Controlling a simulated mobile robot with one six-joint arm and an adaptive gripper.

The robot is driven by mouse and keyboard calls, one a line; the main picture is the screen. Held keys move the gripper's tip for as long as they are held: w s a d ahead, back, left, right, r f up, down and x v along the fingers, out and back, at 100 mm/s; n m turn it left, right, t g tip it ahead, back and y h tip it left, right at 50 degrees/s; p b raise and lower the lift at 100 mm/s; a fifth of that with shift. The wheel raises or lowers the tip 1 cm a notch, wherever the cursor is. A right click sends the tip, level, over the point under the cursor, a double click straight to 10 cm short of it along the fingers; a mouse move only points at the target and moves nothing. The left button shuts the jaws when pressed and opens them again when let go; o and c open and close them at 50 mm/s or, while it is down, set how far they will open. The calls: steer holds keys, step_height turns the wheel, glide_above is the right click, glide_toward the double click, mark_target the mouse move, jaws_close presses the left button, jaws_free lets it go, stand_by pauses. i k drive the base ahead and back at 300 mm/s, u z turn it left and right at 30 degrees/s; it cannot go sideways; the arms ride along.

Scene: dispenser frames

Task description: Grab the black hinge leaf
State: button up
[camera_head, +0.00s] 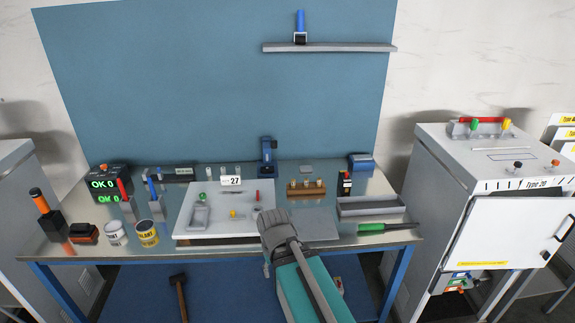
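I cannot make out a black hinge leaf for certain; the small parts on the bench are too small to tell. A white board (240,222) with a "27" label lies mid-bench and carries a grey frame part, a green-topped part, a small yellow part and a red-topped part. My arm reaches up from the bottom centre, and its grey end, with my gripper (276,229), covers the board's front right edge. The fingers are not clearly visible, so I cannot see whether they are open or hold anything.
The bench (190,250) also holds two cans at left, a black box with green "OK 0" displays (109,184), a wooden block (306,190), a grey tray (375,206) and a green-handled tool (384,227). A cabinet (450,185) stands at right. A hammer (179,297) lies below.

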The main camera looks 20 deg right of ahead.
mark_target(265, 170)
steer(key=z, duration=0.4)
steer(key=i, duration=0.7)
steer(key=z, duration=0.5)
steer(key=k, duration=0.95)
steer(key=z, duration=0.15)
steer(key=i, duration=0.65)
